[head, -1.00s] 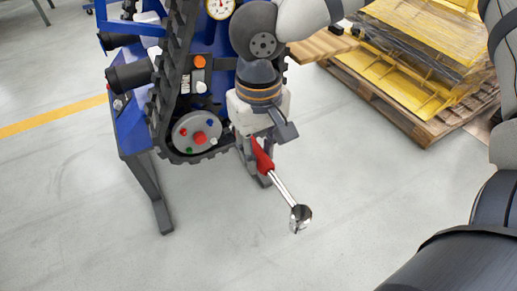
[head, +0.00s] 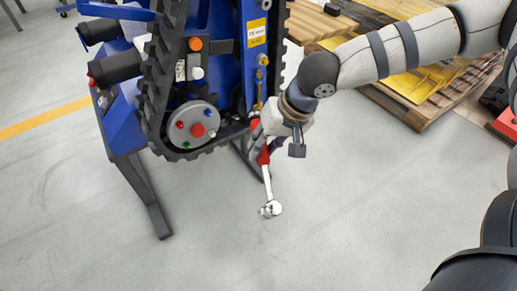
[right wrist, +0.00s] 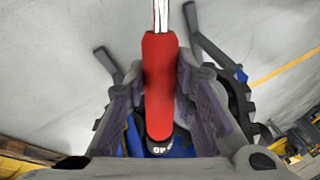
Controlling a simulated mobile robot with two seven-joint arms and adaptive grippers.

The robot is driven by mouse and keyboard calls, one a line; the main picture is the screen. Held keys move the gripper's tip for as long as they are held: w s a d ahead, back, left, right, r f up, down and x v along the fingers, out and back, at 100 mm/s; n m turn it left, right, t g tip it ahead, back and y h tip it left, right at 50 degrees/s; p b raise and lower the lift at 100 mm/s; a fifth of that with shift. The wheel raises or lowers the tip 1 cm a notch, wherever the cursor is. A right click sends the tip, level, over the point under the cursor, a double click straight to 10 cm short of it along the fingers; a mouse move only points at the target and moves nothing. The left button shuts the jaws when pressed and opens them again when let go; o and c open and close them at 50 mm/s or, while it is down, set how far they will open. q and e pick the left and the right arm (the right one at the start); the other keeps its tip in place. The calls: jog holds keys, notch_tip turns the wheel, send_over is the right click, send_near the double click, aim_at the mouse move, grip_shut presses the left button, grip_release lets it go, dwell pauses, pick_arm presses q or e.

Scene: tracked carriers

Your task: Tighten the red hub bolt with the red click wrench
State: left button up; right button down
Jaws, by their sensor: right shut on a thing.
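The red click wrench (head: 263,157) is in my right gripper (head: 262,146), to the right of the hub in the head view. Its chrome shaft and round head (head: 270,208) point down over the floor. In the right wrist view the red handle (right wrist: 159,85) lies between the two fingers (right wrist: 160,100), which are shut on it. The red hub bolt (head: 198,130) sits on the grey round hub (head: 180,140) inside the black track. The wrench head is apart from the bolt, below and to its right. My left gripper is not in view.
A wooden pallet (head: 420,115) with yellow goods stands at the right. The floor in front is clear.

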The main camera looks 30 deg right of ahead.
jog(key=w+d+f+m+t+h+b, duration=0.1)
jog(key=w+f+m+t+b, duration=0.2)
jog(key=w+t+b, duration=0.15)
jog(key=w+f+m+t+h+b, duration=0.1)
jog(key=w+f+m+t+b, duration=0.25)
jog(key=w+t, duration=0.2)
pick_arm(q)
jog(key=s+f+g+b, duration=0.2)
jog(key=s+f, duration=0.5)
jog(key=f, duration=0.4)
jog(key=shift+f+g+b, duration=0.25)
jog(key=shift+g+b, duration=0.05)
jog(key=shift+b, duration=0.4)
pick_arm(e)
jog(key=w+a+r+t, duration=0.1)
jog(key=w+r+t, duration=0.2)
jog(key=r+t, duration=0.1)
jog(key=shift+w+a+r, duration=0.25)
jog(key=shift+w+r, duration=0.1)
jog(key=shift+r, duration=0.3)
jog(key=shift+m+t, duration=0.25)
jog(key=shift+t, duration=0.05)
